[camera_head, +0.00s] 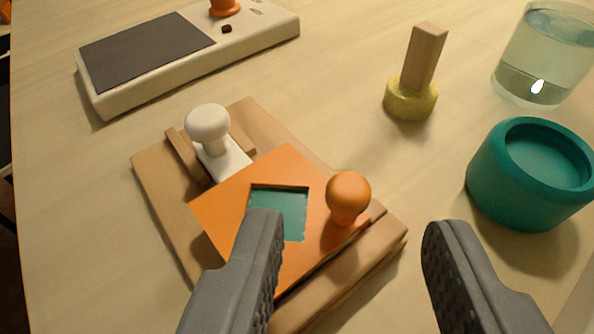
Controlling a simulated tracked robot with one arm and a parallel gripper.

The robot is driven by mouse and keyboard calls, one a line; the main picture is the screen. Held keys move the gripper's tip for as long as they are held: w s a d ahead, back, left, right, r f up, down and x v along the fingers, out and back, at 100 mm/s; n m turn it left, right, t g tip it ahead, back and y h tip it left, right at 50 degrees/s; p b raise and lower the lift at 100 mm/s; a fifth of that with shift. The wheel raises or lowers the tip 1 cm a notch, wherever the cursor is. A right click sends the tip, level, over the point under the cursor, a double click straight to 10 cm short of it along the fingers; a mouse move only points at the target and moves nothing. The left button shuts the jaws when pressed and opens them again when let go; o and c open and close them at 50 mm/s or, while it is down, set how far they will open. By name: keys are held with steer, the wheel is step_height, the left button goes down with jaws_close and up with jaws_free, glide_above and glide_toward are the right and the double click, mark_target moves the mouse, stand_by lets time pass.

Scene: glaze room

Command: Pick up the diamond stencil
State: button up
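The diamond stencil (225,207) is an orange square plate with an orange round knob (348,192) near its right corner. Its cut-out is turned against the plate's edges, and a teal surface (281,206) shows through it. The stencil lies on a wooden holder (160,182). My gripper (353,222) is open and empty. Its left finger covers part of the stencil and cut-out in the picture; its right finger is over bare table. The knob appears between the fingers, nearer the left one. I cannot tell whether the left finger touches the plate.
A white knobbed piece (208,125) sits between wooden rails on the holder. A scale-like device (180,58) stands at upper left with an orange object (224,7). A wooden-handled sponge (410,98), a glass of liquid (530,85) and a teal pot (500,195) stand at right.

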mark_target(349, 205)
steer(key=shift+x, duration=1.85)
jaws_close()
